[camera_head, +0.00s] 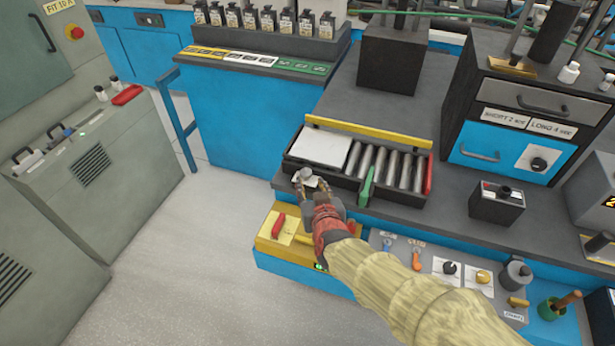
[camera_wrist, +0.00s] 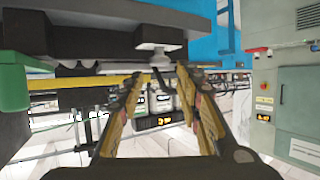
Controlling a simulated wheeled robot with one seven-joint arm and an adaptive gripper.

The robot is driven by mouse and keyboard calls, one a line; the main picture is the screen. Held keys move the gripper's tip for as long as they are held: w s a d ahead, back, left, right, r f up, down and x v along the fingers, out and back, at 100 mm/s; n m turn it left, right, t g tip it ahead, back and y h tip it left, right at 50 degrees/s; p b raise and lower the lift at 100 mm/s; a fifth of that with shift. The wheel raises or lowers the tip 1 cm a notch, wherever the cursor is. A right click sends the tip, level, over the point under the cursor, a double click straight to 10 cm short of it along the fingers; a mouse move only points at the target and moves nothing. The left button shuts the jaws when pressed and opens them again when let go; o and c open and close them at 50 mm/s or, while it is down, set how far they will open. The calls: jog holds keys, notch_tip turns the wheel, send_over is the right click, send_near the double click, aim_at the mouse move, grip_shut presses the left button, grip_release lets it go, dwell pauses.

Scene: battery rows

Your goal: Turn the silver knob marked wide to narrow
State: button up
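A small silver knob (camera_head: 304,174) shows at the front left edge of the roller tray (camera_head: 276,168) in the head view, partly hidden by my gripper. No wide or narrow marking is readable on it. My gripper (camera_head: 311,187) is right at it, in front of the tray. In the wrist view a pale piece (camera_wrist: 158,47), which looks like the knob, hangs from the dark underside just beyond the fingertips. My gripper (camera_wrist: 159,76) is open there, with a gap between its two yellow fingers and nothing held. Whether a fingertip touches the knob I cannot tell.
The tray holds a white plate (camera_head: 320,147), several steel rollers (camera_head: 380,163) and a green handle (camera_head: 367,187). A yellow box with a red handle (camera_head: 278,226) sits below my gripper. A panel with orange, black and yellow controls (camera_head: 450,268) lies right of my forearm. The floor at left is clear.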

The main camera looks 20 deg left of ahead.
aim_at(307, 175)
jog(key=b+x, duration=0.2)
jog(key=x, duration=0.5)
jog(key=shift+b, duration=0.35)
jog(key=shift+c, duration=0.5)
jog(key=c, duration=0.7)
jog(key=shift+c, duration=0.2)
